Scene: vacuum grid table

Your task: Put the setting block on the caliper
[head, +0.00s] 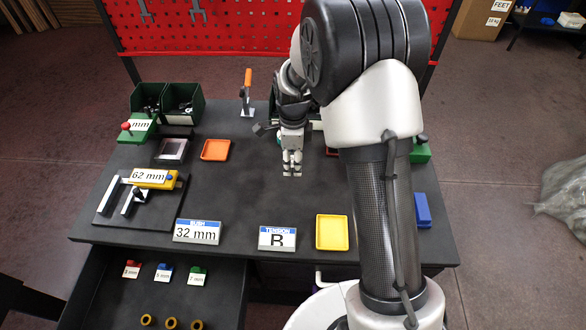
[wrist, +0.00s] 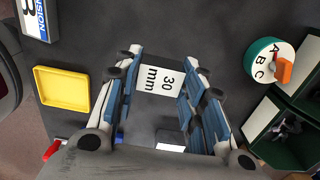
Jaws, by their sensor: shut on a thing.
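My gripper (head: 291,174) is above the middle of the table, fingers pointing down. In the wrist view my gripper (wrist: 158,75) is shut on a dark block (wrist: 158,118) with a white "30 mm" label, held between the two blue-padded fingers. I take this for the setting block. I cannot make it out clearly in the head view. The caliper (head: 128,200), with silver jaws and a yellow part labelled "62 mm", lies on a dark plate at the table's left. My gripper is well to its right, apart from it.
An orange tray (head: 215,150) and a grey box (head: 172,150) lie between gripper and left side. Signs "32 mm" (head: 197,231) and "B" (head: 277,238) and a yellow tray (head: 332,232) line the front. Green bins (head: 183,100) stand behind. The middle is clear.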

